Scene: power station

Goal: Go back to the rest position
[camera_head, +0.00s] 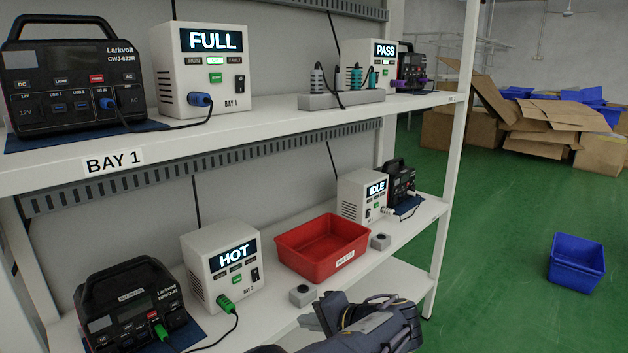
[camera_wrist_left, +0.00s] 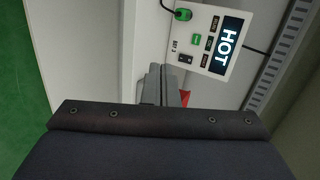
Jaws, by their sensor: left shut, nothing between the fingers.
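My left gripper (camera_head: 312,316) shows at the bottom middle of the head view, in front of the lower shelf's edge. Its grey fingers are shut with nothing between them. It is close to a small grey button box (camera_head: 302,295) on that shelf; I cannot tell whether they touch. In the left wrist view the shut fingers (camera_wrist_left: 155,84) point towards the shelf, with a bit of red behind them. The white unit reading HOT (camera_head: 222,267) stands to the left of the gripper and also shows in the left wrist view (camera_wrist_left: 208,40). My right gripper is not in view.
A red tray (camera_head: 322,264) lies on the lower shelf behind the gripper. A black power station (camera_head: 130,305) stands at the left, with a green-plugged cable nearby. The upper shelf edge (camera_head: 250,122) runs above. Green floor at the right is open around a blue bin (camera_head: 577,262).

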